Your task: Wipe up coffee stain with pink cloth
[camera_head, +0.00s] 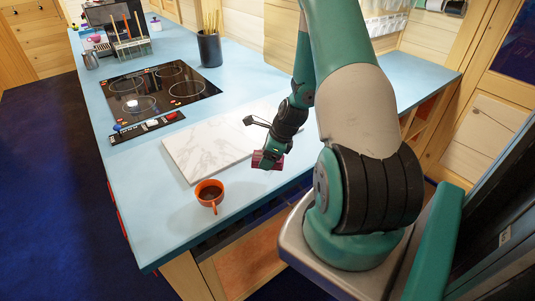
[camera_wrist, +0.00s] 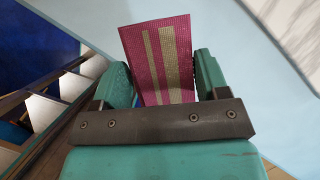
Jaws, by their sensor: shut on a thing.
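The pink cloth (camera_wrist: 158,62), with two tan stripes, is held between the fingers of my gripper (camera_wrist: 165,85) in the wrist view. In the head view the cloth (camera_head: 266,160) shows as a small pink patch at my gripper (camera_head: 272,152), near the front edge of the blue counter and beside the marble board. I cannot tell whether the cloth touches the counter. An orange cup (camera_head: 209,195) with dark coffee stands upright on the counter, left of and nearer than my gripper. I cannot make out a coffee stain in either view.
A white marble board (camera_head: 205,150) lies behind the cup. A black cooktop (camera_head: 160,88), a utensil holder (camera_head: 209,48) and a rack (camera_head: 130,45) stand farther back. The blue counter (camera_head: 155,225) is clear left of the cup.

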